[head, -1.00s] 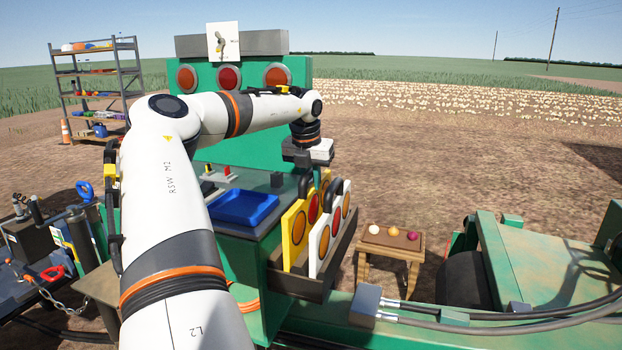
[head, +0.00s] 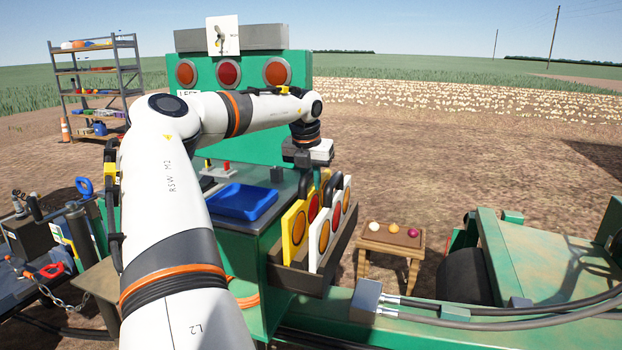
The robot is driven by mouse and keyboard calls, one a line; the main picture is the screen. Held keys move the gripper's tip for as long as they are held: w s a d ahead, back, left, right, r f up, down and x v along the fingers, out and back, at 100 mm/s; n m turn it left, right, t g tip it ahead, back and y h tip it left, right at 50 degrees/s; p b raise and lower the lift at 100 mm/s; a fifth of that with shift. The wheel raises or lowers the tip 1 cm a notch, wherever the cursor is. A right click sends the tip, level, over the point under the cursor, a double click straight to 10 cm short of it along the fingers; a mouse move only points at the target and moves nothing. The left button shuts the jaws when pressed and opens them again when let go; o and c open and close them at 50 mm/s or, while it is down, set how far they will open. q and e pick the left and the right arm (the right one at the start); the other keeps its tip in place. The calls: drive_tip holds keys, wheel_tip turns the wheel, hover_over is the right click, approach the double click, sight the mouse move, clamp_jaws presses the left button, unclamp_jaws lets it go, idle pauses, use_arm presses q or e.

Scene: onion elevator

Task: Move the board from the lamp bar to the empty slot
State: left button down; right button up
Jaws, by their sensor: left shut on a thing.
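My left gripper (head: 308,158) is shut at the back of the slotted rack, over the row of boards. The thing in its jaws seems to be a board, mostly hidden by the gripper and the boards in front; I cannot tell how deep it sits. The rack (head: 338,252) holds a yellow board (head: 288,238) and a white board (head: 315,250) in front, with orange discs, and more boards with black handles behind. The lamp bar (head: 265,38) is a grey bar above three red lamps (head: 229,73), with a white card (head: 222,36) on it. My right gripper is out of view.
A blue tray (head: 243,201) lies on the bench left of the rack. A wooden stool (head: 392,240) with three small onions stands to the right. Green machinery with hoses (head: 480,315) fills the lower right. A shelf (head: 97,85) stands far left.

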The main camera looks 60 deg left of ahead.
use_arm(q)
drive_tip(key=shift+f, duration=0.4)
drive_tip(key=c, duration=1.2)
unclamp_jaws()
drive_tip(key=o, duration=0.4)
drive_tip(key=shift+f, duration=0.1)
drive_tip(key=shift+d, duration=0.1)
drive_tip(key=shift+r, duration=0.65)
drive_tip(key=shift+p+v, duration=0.9)
drive_tip(key=shift+p, duration=0.1)
drive_tip(key=shift+w+a+r+p, duration=0.1)
drive_tip(key=shift+a+r+p, duration=0.1)
drive_tip(key=shift+r+p, duration=1.75)
